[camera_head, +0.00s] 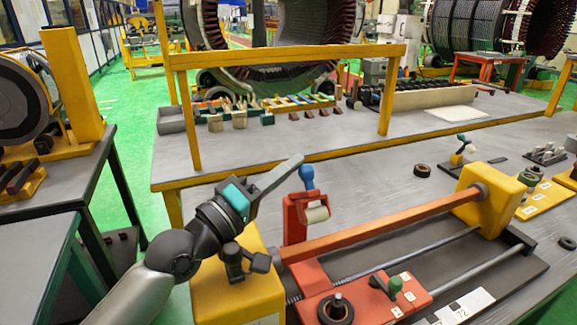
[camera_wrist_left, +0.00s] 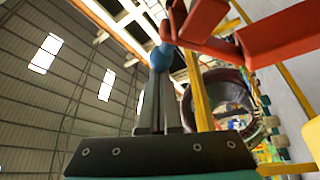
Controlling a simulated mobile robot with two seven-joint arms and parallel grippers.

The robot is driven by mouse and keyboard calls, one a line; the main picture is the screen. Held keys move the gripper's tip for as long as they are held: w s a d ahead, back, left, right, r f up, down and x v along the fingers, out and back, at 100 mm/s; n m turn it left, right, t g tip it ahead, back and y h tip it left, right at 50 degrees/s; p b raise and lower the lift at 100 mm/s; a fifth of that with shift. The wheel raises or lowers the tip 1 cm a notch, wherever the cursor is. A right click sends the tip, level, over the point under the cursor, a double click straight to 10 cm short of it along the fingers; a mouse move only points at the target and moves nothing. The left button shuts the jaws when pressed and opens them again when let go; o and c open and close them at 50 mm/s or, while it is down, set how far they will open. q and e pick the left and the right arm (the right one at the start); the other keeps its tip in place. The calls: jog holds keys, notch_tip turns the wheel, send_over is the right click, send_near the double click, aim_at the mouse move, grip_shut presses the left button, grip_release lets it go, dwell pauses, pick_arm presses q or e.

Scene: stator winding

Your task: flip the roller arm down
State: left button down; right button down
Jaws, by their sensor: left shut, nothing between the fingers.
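The roller arm (camera_head: 296,217) is a red bracket with a pale roller (camera_head: 317,214) and a blue ball knob (camera_head: 307,177) on top. It stands upright at the left end of the orange bar (camera_head: 385,228). My left gripper (camera_head: 298,160) comes in from the left, its fingers shut and empty. Its fingertips are just above and left of the blue knob. In the left wrist view, the knob (camera_wrist_left: 162,57) shows at the tips of the shut fingers (camera_wrist_left: 160,80), with the red arm (camera_wrist_left: 198,22) beyond. I cannot tell whether they touch. My right gripper is out of view.
Yellow end blocks (camera_head: 490,206) carry the bar. A red carriage (camera_head: 362,300) with a green knob sits in front on the rods. A yellow frame (camera_head: 290,58) stands behind. The grey tabletop (camera_head: 370,170) is mostly clear behind the bar.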

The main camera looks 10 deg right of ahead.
pick_arm(q)
notch_tip(320, 180, up, 20)
jog(key=p, duration=0.6)
